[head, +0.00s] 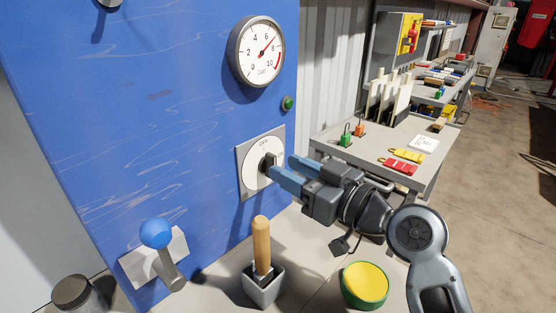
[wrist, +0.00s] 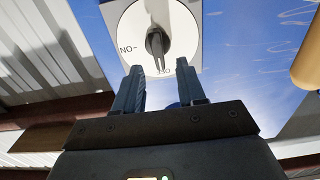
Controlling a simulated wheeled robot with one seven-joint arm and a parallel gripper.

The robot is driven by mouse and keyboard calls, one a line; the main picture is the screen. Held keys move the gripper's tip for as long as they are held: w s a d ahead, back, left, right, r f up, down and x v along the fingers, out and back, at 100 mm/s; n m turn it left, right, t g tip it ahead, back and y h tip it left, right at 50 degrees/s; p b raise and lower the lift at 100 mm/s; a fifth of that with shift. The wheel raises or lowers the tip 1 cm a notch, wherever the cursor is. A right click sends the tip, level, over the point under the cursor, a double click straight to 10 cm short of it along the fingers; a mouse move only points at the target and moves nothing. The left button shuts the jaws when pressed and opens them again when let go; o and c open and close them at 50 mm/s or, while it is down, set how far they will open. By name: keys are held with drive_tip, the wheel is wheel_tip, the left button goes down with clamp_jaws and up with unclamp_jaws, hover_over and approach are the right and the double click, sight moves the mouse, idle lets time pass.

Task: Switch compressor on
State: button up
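The compressor switch is a dark rotary knob (head: 268,163) on a white round dial (head: 252,178) with a grey square plate, fixed to the blue panel. OFF is printed at the dial's top. In the wrist view, the picture is turned over; the knob (wrist: 155,42) lies roughly along the OFF direction, and ON stands to the side. My gripper (head: 283,167) is in front of the dial, its two blue-grey fingers apart. In the wrist view the fingertips (wrist: 160,68) flank the knob's near end with gaps; whether they overlap it in depth is unclear.
A pressure gauge (head: 260,52) above reads about 7. A small green button or lamp (head: 288,103) sits below it. A blue-knobbed lever (head: 156,233), a wooden-handled tool in a grey holder (head: 262,285) and a yellow-topped green container (head: 365,284) stand below. A workbench (head: 379,148) is at right.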

sight(275, 162)
drive_tip(key=shift+x, duration=1.55)
drive_tip(key=shift+d, duration=0.1)
clamp_jaws()
